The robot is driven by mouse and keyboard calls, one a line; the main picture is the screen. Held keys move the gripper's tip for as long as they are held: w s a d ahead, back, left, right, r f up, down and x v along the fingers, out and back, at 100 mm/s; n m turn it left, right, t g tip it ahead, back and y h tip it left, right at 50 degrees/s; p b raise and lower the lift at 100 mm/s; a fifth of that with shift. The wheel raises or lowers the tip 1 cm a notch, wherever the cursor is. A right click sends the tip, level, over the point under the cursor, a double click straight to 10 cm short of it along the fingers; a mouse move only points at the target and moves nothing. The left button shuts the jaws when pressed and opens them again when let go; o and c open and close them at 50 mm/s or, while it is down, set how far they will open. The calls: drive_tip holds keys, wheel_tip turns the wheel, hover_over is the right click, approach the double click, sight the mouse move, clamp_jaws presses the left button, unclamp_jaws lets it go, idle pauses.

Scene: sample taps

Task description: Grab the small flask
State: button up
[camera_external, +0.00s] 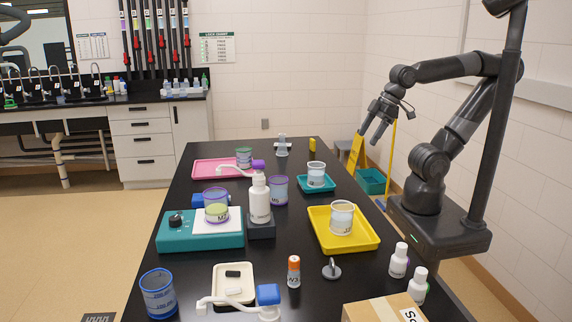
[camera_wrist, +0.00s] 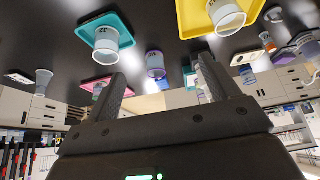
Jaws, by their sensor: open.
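A small clear vessel (camera_external: 282,146) stands at the far end of the black table and looks most like the small flask. Its shape is too small to be sure of. In the wrist view a pale tapered vessel (camera_wrist: 43,80) at the left seems to be the same one. My gripper (camera_external: 372,136) is raised beyond the table's right edge, well to the right of that vessel. In the wrist view its two fingers (camera_wrist: 162,70) are spread, with nothing between them.
A beaker (camera_external: 316,173) stands in a teal tray, and another (camera_external: 342,217) in a yellow tray (camera_external: 370,240). A purple-rimmed beaker (camera_external: 278,190), white bottle (camera_external: 259,200) and pink tray (camera_external: 207,177) lie left. A yellow upright thing (camera_external: 312,144) stands right of the vessel.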

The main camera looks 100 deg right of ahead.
drive_tip(key=c, duration=0.5)
drive_tip(key=w+d+r+m+h, duration=0.2)
drive_tip(key=w+d+r+m, duration=0.1)
drive_tip(key=w+d, duration=0.7)
drive_tip(key=m+g+h, duration=0.1)
drive_tip(key=m+g, duration=0.2)
drive_tip(key=m, duration=0.4)
approach(281, 138)
drive_tip(key=d, duration=0.2)
drive_tip(key=x, duration=1)
drive_tip(key=shift+s+a+f, duration=0.1)
drive_tip(key=shift+s+f, duration=0.05)
drive_tip(key=shift+f, duration=0.25)
